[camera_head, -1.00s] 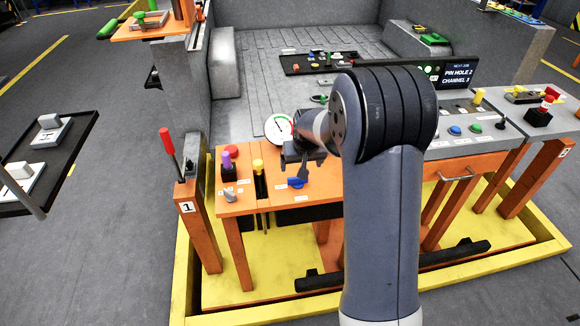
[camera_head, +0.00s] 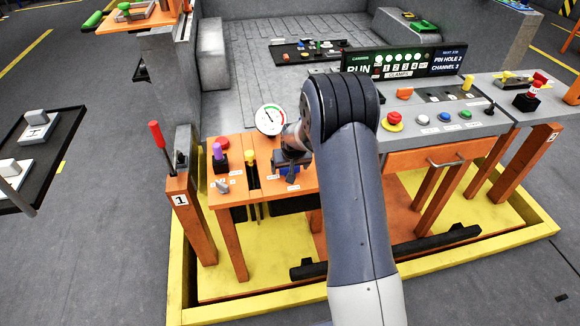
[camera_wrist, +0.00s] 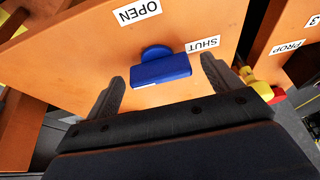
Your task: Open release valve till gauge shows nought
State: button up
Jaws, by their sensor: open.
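The release valve's blue handle (camera_wrist: 160,70) sits on the orange panel between an OPEN label (camera_wrist: 137,11) and a SHUT label (camera_wrist: 203,45). Its broad bar lies nearer the SHUT label. My gripper (camera_wrist: 163,78) is open, one finger on each side of the handle, with gaps visible. In the head view my gripper (camera_head: 292,157) is low over the handle and partly hides it. The round white gauge (camera_head: 269,119) stands just behind the panel, with a green and a red mark on its dial. Its needle is too small to read surely.
A purple-topped knob (camera_head: 217,152), a red button (camera_head: 222,143) and a yellow knob (camera_head: 250,157) stand left of the handle. A red-handled lever (camera_head: 155,137) rises further left. A grey console (camera_head: 440,133) with buttons lies to the right, below a lit display (camera_head: 405,65).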

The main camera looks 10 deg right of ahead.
jog(key=c, duration=1)
jog(key=shift+m+b, duration=0.3)
jog(key=shift+b, duration=0.1)
jog(key=m+b, duration=0.1)
jog(key=b, duration=0.1)
jog(key=m+h+b, duration=0.1)
jog(key=m, duration=0.1)
jog(key=shift+a+f+h+b, duration=0.15)
jog(key=shift+f+h+b, duration=0.15)
jog(key=shift+b, duration=0.1)
jog(key=m+h+b, duration=0.1)
jog(key=m+b, duration=0.1)
jog(key=m, duration=0.1)
jog(key=shift+w+g+b, duration=0.1)
jog(key=shift+g+b, duration=0.2)
jog(key=shift+b, duration=0.1)
jog(key=m, duration=0.2)
jog(key=m+g+b, duration=0.1)
jog(key=m+h+b, duration=0.1)
jog(key=m, duration=0.1)
jog(key=shift+a+r+m+g, duration=0.15)
jog(key=shift+r+m+g, duration=0.1)
jog(key=shift+m+g, duration=0.05)
jog(key=m+g, duration=0.1)
jog(key=m, duration=0.1)
jog(key=m+g, duration=0.1)
jog(key=m, duration=0.2)
jog(key=shift+w+r+m+h, duration=0.1)
jog(key=shift+w+m+h, duration=0.1)
jog(key=shift+m+h, duration=0.15)
